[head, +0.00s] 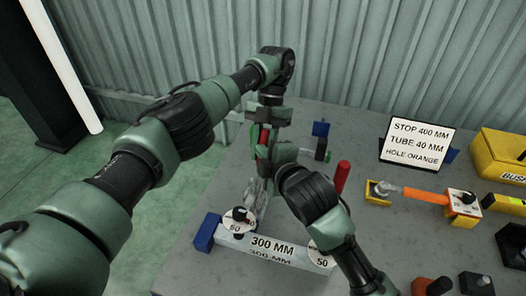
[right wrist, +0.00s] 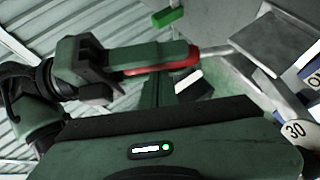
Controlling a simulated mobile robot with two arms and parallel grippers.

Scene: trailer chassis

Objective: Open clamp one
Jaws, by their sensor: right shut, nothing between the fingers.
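A red clamp handle (head: 263,138) shows between my two grippers in the head view, and a red bar (right wrist: 165,67) lies along my left gripper's finger in the right wrist view. My left gripper (head: 264,122) reaches down at this handle; whether its fingers are closed on it is unclear. My right gripper (head: 262,160) is shut and empty, just below and close to the left one. A second red handle (head: 342,177) stands upright to the right. No clamp number is readable, and the clamp body is mostly hidden by my grippers.
A 300 MM scale block (head: 272,247) with round dials and a blue end (head: 207,232) lies in front. A sign (head: 417,142), a yellow bin (head: 500,155) and an orange tube (head: 425,195) are at the right. A corrugated wall (head: 400,60) stands close behind.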

